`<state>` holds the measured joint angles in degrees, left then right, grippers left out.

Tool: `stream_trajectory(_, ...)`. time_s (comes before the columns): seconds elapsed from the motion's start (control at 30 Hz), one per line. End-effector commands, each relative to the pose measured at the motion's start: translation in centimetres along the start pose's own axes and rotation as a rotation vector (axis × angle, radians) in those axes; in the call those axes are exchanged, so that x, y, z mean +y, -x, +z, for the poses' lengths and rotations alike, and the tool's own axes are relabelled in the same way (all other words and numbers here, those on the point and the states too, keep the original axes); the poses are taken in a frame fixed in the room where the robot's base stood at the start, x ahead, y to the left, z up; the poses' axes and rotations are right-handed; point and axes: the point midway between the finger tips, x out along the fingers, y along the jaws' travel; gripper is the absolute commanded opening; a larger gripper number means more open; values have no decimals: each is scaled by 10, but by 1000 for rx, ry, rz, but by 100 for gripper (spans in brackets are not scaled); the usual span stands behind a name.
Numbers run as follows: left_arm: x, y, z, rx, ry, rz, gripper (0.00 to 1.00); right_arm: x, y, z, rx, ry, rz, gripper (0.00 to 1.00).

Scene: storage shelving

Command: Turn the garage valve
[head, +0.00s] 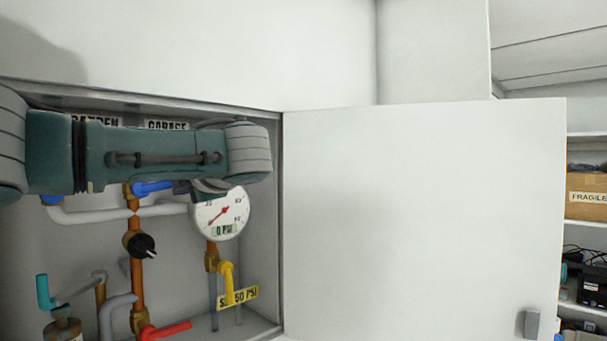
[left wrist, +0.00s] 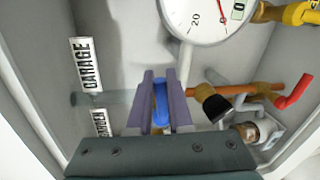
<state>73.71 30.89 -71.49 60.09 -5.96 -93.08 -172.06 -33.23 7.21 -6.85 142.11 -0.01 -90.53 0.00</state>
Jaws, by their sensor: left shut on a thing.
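Inside the open wall cabinet, a blue valve handle (head: 152,188) sits on a brass fitting beside the copper pipe, below the "GARAGE" label (head: 168,125). In the left wrist view the blue handle (left wrist: 160,102) lies between the two fingers of my left gripper (left wrist: 160,84), which is shut on it. The "GARAGE" label also shows in the left wrist view (left wrist: 85,64). In the head view my left arm crosses the cabinet's upper part and hides most of the gripper. My right gripper is in neither view.
A pressure gauge (head: 221,213) reads about 0. A black knob (head: 140,245), a yellow handle (head: 227,280), a red handle (head: 166,330) and a teal handle (head: 44,292) are close below. The cabinet door (head: 420,220) stands open at right. Shelves with boxes are far right.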

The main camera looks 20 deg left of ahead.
Motion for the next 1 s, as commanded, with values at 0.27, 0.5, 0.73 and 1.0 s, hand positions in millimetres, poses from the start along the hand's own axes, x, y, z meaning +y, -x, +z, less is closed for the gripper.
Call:
stream_trajectory(0.27,-6,-2,0,19,-122,2,0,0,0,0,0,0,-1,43)
stream_trajectory(0.5,-10,-3,0,26,-162,0,0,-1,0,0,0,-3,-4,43)
stream_trajectory(0.73,-10,-3,0,27,-166,-2,0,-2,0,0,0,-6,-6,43)
stream_trajectory(1.0,-11,-3,0,27,-166,-2,30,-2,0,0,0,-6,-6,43)
